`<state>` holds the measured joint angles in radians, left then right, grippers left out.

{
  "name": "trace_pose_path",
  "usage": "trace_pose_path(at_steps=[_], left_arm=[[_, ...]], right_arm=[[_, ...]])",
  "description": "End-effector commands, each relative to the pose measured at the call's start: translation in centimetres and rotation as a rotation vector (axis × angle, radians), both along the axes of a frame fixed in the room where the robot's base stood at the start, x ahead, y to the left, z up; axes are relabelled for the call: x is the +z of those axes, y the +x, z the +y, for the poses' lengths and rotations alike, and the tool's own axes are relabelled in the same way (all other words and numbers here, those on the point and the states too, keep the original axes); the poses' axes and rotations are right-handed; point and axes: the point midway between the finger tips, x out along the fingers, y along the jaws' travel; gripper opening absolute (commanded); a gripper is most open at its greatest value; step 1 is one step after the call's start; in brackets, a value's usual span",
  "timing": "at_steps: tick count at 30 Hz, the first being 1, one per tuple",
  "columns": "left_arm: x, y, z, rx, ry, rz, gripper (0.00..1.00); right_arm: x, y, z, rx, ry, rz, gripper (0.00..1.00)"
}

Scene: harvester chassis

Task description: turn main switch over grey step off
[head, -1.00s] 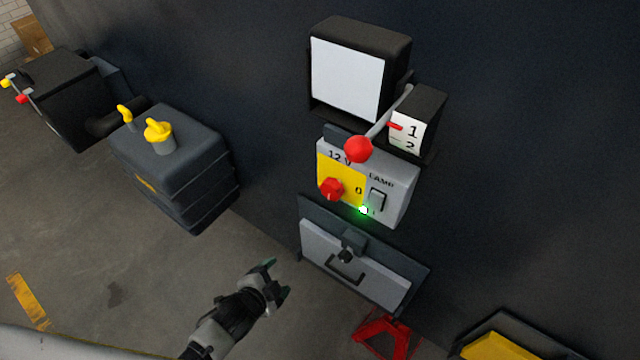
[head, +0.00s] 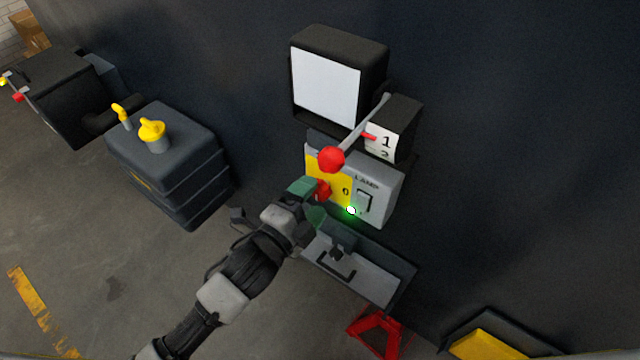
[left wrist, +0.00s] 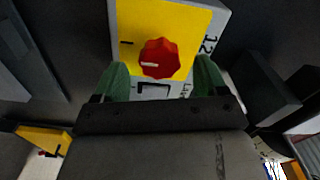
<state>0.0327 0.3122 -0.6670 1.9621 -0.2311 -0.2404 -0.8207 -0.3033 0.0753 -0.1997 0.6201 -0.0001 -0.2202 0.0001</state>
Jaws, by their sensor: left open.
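The main switch is a red rotary knob (head: 323,191) on the yellow half of a grey switch box (head: 381,207) marked "0" and "LAMP". In the left wrist view the knob (left wrist: 159,58) shows whole, with a white mark on it pointing left. My left gripper (head: 311,201) is open at the knob. Its two green fingertips (left wrist: 160,80) stand to either side of the knob, with a gap on each side; contact is not visible. A green lamp (head: 351,210) glows beside the rocker switch (head: 364,201). My right gripper is not in view.
A lever with a red ball (head: 331,159) hangs just above the knob, beside a dial block (head: 393,130). A grey drawer-like panel with a black handle (head: 336,267) lies below. A dark tank with yellow caps (head: 165,160) stands left. A red stand (head: 379,330) is below.

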Motion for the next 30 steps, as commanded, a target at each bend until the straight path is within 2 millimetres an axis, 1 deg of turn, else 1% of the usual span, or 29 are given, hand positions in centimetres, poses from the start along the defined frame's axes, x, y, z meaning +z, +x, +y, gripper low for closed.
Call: trace_pose_path(at_steps=[1, 3, 6, 10, 17, 20, 24, 27, 30], left_arm=[[0.3, 0.7, -0.6, 0.000, -0.002, -0.001, 0.73], [0.2, 1.4, -1.1, 0.000, -0.001, 0.000, 0.73], [0.1, 2.1, -1.6, 0.000, -0.001, 0.001, 0.73], [0.0, 2.5, -1.9, 0.000, 0.000, 0.001, 0.73], [0.0, 2.5, -1.9, 0.000, 0.000, 0.001, 0.73], [0.0, 2.5, -1.9, 0.000, 0.000, 0.001, 0.59], [-0.1, 2.5, -1.9, 0.000, 0.000, 0.001, 0.38], [-0.1, 2.5, -1.8, 0.000, 0.000, 0.001, 0.23], [-0.1, 2.5, -1.8, 0.001, -0.002, 0.003, 0.24]], right_arm=[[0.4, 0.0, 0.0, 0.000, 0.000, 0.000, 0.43], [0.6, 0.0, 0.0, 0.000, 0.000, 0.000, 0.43], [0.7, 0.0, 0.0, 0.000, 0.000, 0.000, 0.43], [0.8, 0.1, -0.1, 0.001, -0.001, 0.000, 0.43], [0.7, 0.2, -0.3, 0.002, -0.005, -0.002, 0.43], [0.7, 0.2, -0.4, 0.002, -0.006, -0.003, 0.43], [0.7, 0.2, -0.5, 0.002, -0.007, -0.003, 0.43], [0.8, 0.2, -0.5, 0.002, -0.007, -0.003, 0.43], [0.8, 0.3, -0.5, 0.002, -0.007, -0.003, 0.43]])
